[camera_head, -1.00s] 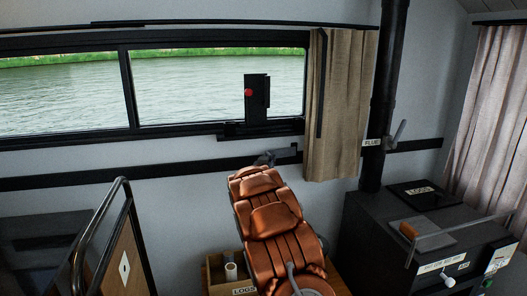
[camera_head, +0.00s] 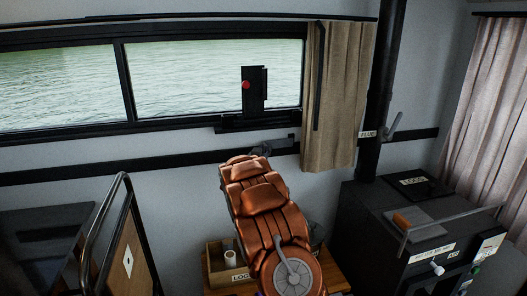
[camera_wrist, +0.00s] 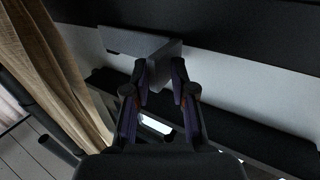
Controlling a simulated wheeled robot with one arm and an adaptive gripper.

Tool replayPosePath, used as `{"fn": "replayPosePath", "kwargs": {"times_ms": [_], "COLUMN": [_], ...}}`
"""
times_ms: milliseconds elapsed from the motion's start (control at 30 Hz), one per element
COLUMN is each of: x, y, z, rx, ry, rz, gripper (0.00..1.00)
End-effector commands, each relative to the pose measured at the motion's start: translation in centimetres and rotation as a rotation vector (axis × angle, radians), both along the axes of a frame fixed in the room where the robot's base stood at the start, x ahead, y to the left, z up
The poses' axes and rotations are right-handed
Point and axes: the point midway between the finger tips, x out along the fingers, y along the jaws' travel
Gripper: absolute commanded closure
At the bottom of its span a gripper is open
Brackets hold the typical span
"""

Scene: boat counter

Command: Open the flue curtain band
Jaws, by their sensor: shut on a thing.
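The beige flue curtain (camera_head: 343,95) hangs right of the window, beside the black flue pipe (camera_head: 385,90). A dark upright strip (camera_head: 320,75) runs down its left part; I cannot tell whether this is the band. My gripper (camera_head: 265,149) is at the wall rail, left of the curtain's lower part and apart from it. In the wrist view my gripper (camera_wrist: 163,75) is shut on a grey flat tab (camera_wrist: 166,64), which joins a grey plate. The curtain (camera_wrist: 65,70) shows at the left there. My arm hides part of the wall below.
A black stove (camera_head: 400,235) stands right of my arm, with a label and a front rail. A logs box (camera_head: 222,262) is below left. A black panel with a red knob (camera_head: 246,85) stands at the window sill. Another curtain (camera_head: 490,130) hangs at far right.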

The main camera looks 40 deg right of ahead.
Motion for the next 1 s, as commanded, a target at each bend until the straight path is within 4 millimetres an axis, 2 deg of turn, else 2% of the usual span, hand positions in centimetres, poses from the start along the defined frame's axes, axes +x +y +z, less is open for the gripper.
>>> {"fn": "replayPosePath", "kwargs": {"times_ms": [33, 567, 1000], "x": [-0.7, -0.1, -0.4], "y": [-0.8, 0.0, 0.3], "z": [0.4, 0.2, 0.0], "rx": [-0.002, -0.001, 0.000], "ry": [-0.010, -0.004, 0.000], "rz": [-0.018, -0.003, -0.003], "gripper": [0.73, 0.19, 0.19]}}
